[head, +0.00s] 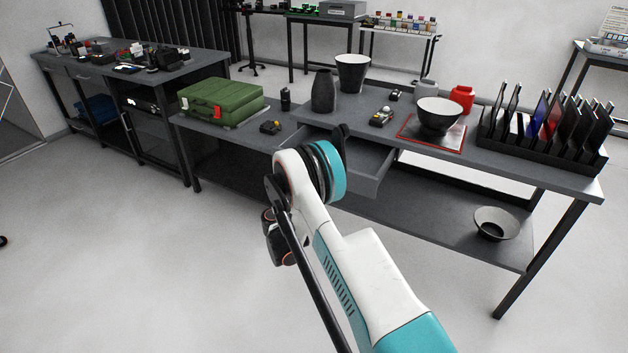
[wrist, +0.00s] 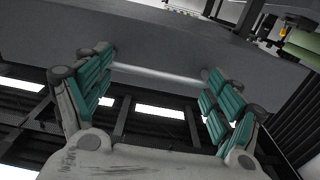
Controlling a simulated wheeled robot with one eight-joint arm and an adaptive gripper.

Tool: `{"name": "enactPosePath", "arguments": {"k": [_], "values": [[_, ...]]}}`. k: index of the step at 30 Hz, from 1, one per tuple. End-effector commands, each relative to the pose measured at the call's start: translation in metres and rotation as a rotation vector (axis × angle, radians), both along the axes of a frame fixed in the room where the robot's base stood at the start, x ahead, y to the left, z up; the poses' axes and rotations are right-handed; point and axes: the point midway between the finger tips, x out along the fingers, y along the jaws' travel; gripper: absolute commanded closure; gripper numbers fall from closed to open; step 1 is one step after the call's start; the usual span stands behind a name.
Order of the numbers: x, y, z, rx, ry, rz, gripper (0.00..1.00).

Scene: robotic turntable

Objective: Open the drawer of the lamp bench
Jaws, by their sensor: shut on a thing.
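The drawer (head: 374,172) of the long grey bench (head: 490,163) stands partly pulled out in the head view. My arm covers the left part of its front. In the wrist view the drawer front (wrist: 180,38) fills the upper part, with a pale bar handle (wrist: 160,74) across it. My gripper (wrist: 159,64) has its teal-padded fingers at the two ends of this handle, shut on it lengthwise. In the head view the gripper's fingers and the handle are hidden behind my arm.
A green case (head: 222,101), a dark vase (head: 324,91), a bowl (head: 437,115) on a red-edged mat and a rack of panels (head: 545,138) stand on the bench. Another bowl (head: 496,223) is on its lower shelf. The floor in front is clear.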

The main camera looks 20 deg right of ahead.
Motion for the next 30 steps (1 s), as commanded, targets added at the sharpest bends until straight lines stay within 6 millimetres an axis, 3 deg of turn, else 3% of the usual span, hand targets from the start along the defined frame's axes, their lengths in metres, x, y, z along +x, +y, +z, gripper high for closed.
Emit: {"name": "enactPosePath", "arguments": {"k": [7,8,9,10,19,30], "values": [[0.003,0.004,0.002,-0.003,-0.001,0.010,0.58],[0.003,0.004,0.002,-0.003,-0.001,0.010,0.11],[0.003,0.004,0.002,-0.003,-0.001,0.010,0.02],[0.003,0.004,0.002,-0.003,-0.001,0.010,0.00],[-0.006,0.016,0.002,-0.003,0.000,0.010,0.00],[-0.053,0.070,0.001,-0.001,0.000,0.003,0.00]]}}
